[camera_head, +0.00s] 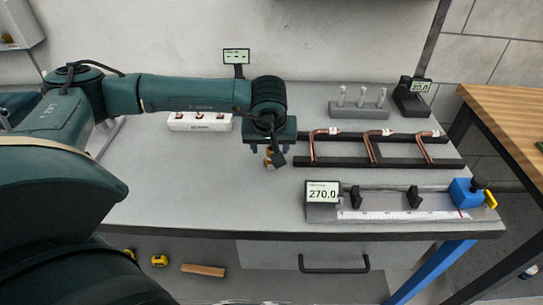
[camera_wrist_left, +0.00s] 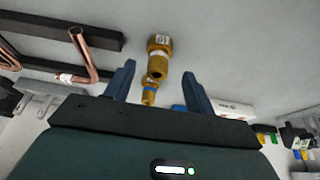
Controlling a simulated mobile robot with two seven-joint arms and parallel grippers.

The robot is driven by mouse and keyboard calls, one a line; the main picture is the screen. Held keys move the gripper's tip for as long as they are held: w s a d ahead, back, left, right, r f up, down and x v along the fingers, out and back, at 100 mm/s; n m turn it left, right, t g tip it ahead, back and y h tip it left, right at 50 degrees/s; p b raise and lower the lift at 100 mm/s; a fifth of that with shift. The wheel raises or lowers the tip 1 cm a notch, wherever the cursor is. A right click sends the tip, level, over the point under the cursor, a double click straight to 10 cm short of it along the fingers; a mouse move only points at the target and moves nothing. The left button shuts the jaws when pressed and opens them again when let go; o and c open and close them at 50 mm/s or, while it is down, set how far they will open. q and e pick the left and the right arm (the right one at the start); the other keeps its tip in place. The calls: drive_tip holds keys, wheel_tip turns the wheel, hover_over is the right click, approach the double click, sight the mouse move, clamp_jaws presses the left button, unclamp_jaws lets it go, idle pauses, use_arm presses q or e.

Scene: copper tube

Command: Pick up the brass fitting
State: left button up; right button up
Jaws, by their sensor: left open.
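The brass fitting (camera_head: 268,161) shows partly below my left gripper (camera_head: 269,149) in the head view, over the grey bench; the gripper hides part of it. In the left wrist view the brass fitting (camera_wrist_left: 157,60) has a wide collar and an open end, just beyond and between my two blue fingers. A smaller brass piece with a blue band (camera_wrist_left: 149,92) shows nearer, between the fingers; I cannot tell if it is joined to the fitting. My left gripper (camera_wrist_left: 157,84) is open, with a gap on both sides of the brass. My right gripper is not in view.
A black rack (camera_head: 378,162) with bent copper tubes stands right of the gripper. A measuring fixture (camera_head: 400,201) with a 270.0 display sits at the front right. A white holder (camera_head: 199,124) stands behind left. The bench's front left is clear.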

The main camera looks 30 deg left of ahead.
sight(268, 163)
use_arm(q)
drive_tip(key=p+x, duration=0.1)
drive_tip(key=x, duration=0.4)
drive_tip(key=shift+w+d+r, duration=0.1)
drive_tip(key=shift+w, duration=0.05)
drive_tip(key=shift+c, duration=0.4)
clamp_jaws()
